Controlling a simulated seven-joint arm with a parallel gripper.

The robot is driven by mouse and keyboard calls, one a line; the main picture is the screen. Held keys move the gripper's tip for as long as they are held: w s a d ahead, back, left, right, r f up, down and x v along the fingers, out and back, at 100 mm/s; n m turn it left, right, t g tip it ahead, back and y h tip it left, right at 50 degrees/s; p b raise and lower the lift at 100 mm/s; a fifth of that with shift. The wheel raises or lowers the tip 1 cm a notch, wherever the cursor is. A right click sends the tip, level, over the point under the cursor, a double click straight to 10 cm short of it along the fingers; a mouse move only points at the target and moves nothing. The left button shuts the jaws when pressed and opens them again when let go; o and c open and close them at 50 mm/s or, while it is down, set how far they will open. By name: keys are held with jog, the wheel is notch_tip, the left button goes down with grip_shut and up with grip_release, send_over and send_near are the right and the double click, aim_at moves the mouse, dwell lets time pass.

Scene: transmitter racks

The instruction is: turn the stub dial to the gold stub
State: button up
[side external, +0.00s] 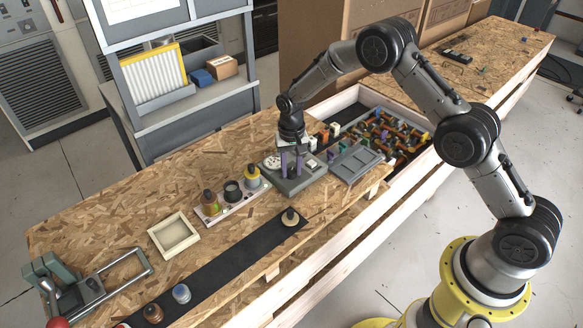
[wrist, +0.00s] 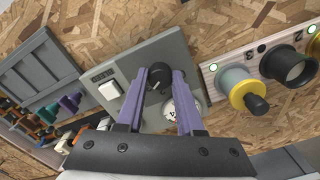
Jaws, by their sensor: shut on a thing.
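A grey control panel (side external: 301,183) lies on the chipboard bench and also shows in the wrist view (wrist: 134,61). Its black knob (wrist: 159,74) is between the two purple fingers of my gripper (wrist: 159,82). The fingers are shut on the knob's sides. A light pointer line shows on the knob. A white round dial face with dark marks (wrist: 182,110) sits beside the knob, partly hidden by a finger. It also shows in the side view (side external: 272,161). In the side view my gripper (side external: 291,163) points down at the panel. Which stub the dial selects cannot be read.
A pale numbered rack (side external: 232,207) holds yellow, black and orange-brown pieces; green lights show on it close up. A cream tray (side external: 173,236) and a bin of coloured parts (side external: 352,104) are nearby.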

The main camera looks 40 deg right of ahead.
grip_shut()
jog(key=shift+n, duration=0.3)
jog(key=n, duration=1.1)
jog(key=shift+n, duration=2)
